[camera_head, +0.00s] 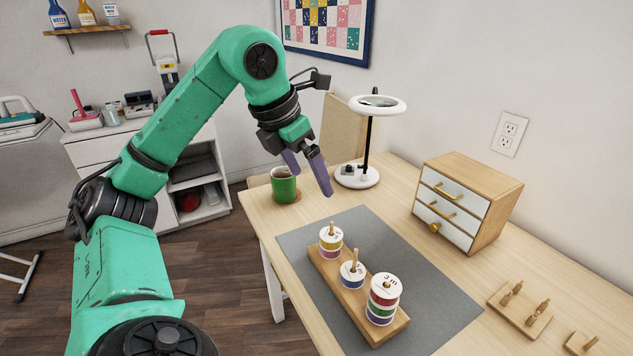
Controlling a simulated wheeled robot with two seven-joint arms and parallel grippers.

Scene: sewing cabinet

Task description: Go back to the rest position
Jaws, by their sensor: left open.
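My left gripper (308,175) is open and empty. It hangs in the air over the back left part of the table, with its purple fingers pointing down. In the picture it shows between a green mug (284,187) and a white ring-lamp magnifier (358,178). My left arm comes in from the left and bends over at the elbow. My right gripper is not in view. A wooden peg rack (337,290) with spools of coloured ribbon on its pegs stands on a grey mat (440,315), apart from the gripper.
A small wooden drawer cabinet (462,205) stands at the back right. A peg board (520,310) with empty pegs lies at the right front. The wooden table (400,190) is bare between lamp and cabinet. A white side cabinet (100,152) stands behind my arm.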

